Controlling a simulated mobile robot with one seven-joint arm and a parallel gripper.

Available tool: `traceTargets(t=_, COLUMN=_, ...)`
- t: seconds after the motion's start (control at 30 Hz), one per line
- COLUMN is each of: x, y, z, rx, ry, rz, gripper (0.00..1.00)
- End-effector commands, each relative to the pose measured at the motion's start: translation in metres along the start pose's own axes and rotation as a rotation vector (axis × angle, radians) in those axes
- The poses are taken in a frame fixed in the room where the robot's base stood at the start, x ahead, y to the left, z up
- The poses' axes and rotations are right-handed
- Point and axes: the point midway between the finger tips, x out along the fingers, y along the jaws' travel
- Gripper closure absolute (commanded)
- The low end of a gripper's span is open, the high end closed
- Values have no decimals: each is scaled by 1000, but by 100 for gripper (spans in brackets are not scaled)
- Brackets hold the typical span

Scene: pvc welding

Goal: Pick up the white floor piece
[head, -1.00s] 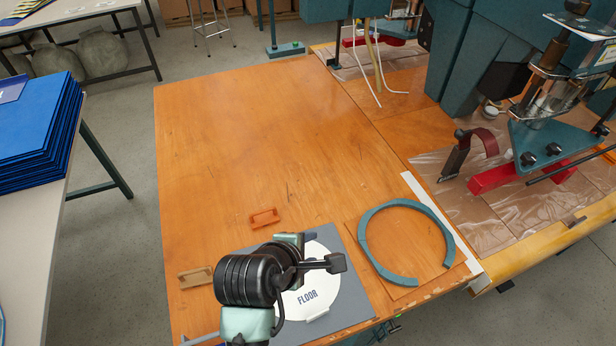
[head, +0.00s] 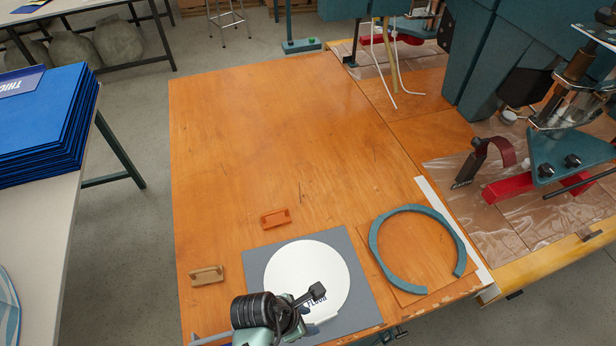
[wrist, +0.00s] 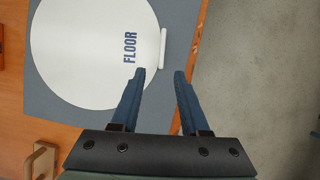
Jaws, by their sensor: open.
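The white floor piece (head: 305,270) is a flat round disc with the word FLOOR and a small white tab on its near edge. It lies on a grey mat (head: 357,285) at the near part of the wooden table. In the wrist view the floor piece (wrist: 85,45) is at upper left, with its tab at its right edge. My gripper (wrist: 158,72) is open and empty, its blue fingers apart, over the mat's border near the tab. In the head view my wrist hides the disc's near left edge, and the fingers are not clear there.
A teal ring (head: 375,236) with a gap lies on a wooden board right of the mat. An orange block (head: 275,218) and a tan block (head: 207,275) sit left of it. Welding machines stand along the right. The table's far half (head: 270,130) is clear.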

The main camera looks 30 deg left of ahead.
Motion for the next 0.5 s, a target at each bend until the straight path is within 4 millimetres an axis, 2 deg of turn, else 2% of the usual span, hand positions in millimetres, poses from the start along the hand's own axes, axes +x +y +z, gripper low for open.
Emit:
traceTargets(t=0.27, x=37, y=-2, z=2, rx=1, ry=1, rz=-2, gripper=55)
traceTargets(t=0.5, x=44, y=-2, z=2, rx=2, ry=0, rz=1, gripper=55)
